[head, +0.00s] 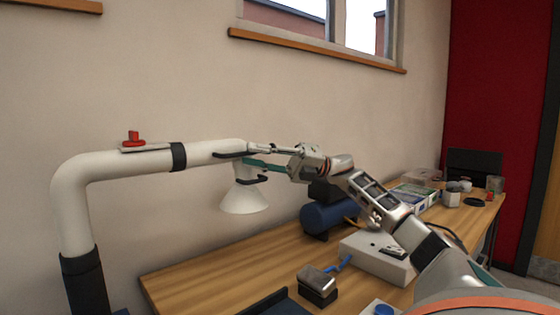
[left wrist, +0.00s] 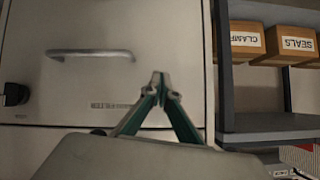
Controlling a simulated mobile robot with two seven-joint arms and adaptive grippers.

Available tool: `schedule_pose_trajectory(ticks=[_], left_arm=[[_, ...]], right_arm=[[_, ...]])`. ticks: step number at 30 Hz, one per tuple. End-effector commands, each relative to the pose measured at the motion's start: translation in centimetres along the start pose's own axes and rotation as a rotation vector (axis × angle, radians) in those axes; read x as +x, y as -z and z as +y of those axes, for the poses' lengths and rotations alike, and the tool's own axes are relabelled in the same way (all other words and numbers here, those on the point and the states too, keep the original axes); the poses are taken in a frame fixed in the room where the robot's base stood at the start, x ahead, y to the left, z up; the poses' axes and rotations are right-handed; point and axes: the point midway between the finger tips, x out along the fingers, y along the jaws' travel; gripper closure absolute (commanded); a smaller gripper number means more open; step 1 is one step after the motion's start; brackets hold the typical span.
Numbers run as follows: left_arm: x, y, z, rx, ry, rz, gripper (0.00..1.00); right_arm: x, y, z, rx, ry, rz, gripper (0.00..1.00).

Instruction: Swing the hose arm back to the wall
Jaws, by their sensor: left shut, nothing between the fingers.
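The white hose arm (head: 140,163) rises from a dark sleeve at the left, bends, and runs along the wall to an elbow with a white cone hood (head: 245,198) hanging from it. A red knob (head: 133,139) sits on top of the arm. My right gripper (head: 248,155) is at the elbow above the hood, its fingers apart at the tips. Whether they press on the elbow or a dark handle there is unclear. My left gripper (left wrist: 160,86) is shut and empty in the left wrist view, in front of a pale cabinet.
A wooden bench (head: 210,267) runs along the wall below the hood. It carries a blue cylinder (head: 328,217), a pale box (head: 375,257) and a small dark-and-metal block (head: 317,287). The left wrist view shows a drawer handle (left wrist: 90,54) and labelled boxes (left wrist: 247,42) on a shelf.

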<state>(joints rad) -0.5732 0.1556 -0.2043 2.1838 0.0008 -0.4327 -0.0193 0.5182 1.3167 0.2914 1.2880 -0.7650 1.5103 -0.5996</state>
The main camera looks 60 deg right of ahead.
Motion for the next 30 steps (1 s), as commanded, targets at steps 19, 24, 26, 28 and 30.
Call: schedule_pose_trajectory(ticks=[19, 24, 26, 28, 30], left_arm=[[-0.1, 0.0, 0.1, 0.001, -0.001, -0.001, 1.00], [-0.1, 0.0, 0.1, 0.001, -0.002, -0.001, 1.00], [-0.1, 0.0, 0.1, 0.001, -0.002, -0.001, 1.00], [-0.1, 0.0, 0.1, 0.001, -0.002, -0.001, 1.00], [-0.1, 0.0, 0.1, 0.001, -0.002, -0.001, 1.00]], right_arm=[[-8.7, 0.0, 0.0, -0.001, 0.001, -0.001, 0.75], [-8.7, 0.0, 0.0, -0.001, 0.000, -0.001, 0.75], [-8.7, 0.0, 0.0, -0.001, 0.000, -0.001, 0.75], [-8.7, 0.0, 0.0, -0.001, 0.000, -0.001, 0.75], [-8.7, 0.0, 0.0, -0.001, 0.000, -0.001, 0.75]])
